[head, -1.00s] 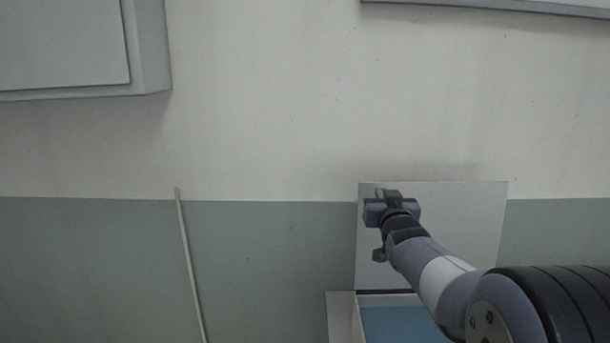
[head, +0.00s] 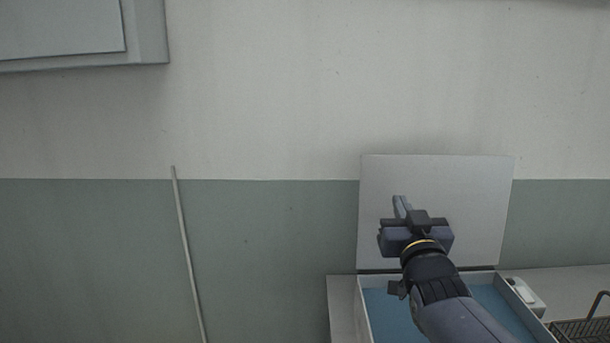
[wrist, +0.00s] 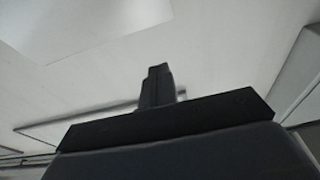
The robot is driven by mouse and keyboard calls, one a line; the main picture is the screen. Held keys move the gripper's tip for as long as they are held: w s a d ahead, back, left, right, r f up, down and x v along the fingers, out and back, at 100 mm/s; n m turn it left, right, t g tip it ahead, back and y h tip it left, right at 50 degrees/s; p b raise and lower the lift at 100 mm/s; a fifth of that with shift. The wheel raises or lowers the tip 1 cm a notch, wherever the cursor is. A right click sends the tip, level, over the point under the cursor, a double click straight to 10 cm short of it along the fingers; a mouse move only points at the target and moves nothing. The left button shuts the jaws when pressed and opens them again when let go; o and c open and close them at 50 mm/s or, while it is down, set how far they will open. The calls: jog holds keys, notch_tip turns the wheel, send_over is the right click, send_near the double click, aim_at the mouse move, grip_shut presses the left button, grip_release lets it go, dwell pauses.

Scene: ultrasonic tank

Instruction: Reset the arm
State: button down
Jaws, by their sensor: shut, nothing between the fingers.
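My gripper (head: 399,203) is raised in front of the open white lid (head: 480,205) in the head view, its fingers pointing up. The fingers are together and hold nothing. My forearm passes in front of the tank (head: 364,318), which has blue inside, and hides part of it. In the wrist view the shut fingers (wrist: 157,80) stand dark against a pale surface.
A wire basket (head: 585,330) with a handle sits at the lower right, near a small white item (head: 524,291) on the pale counter (head: 341,300). A grey cabinet (head: 75,35) hangs at upper left. A thin pole (head: 184,250) stands against the wall.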

jog(key=shift+b+v, duration=0.3)
jog(key=shift+v, duration=1.55)
